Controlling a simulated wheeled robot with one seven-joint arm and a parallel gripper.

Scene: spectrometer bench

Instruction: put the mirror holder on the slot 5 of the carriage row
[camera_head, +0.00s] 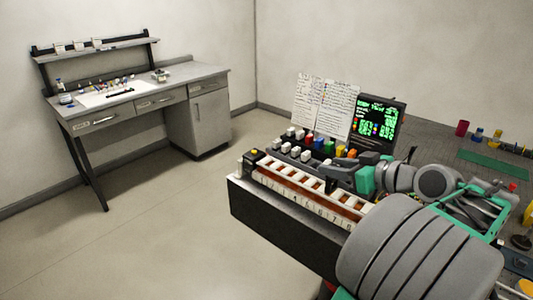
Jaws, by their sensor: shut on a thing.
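The carriage row (283,190) is a long strip of white slots with red-brown parts, on top of a dark bench block. Small numbers run along its front edge; slot 5 (307,203) lies right of the middle. My gripper (331,184) reaches in from the right and is over the right half of the row, fingers pointing left and down. It is shut on a small dark thing, taken as the mirror holder. The holder is too small and too covered by the fingers to make out its shape or its gap to the slots.
Behind the row stand several coloured and white blocks (318,143), two paper sheets (325,106) and a dark screen with green text (379,121). A grey desk (140,90) stands far left, with clear floor between.

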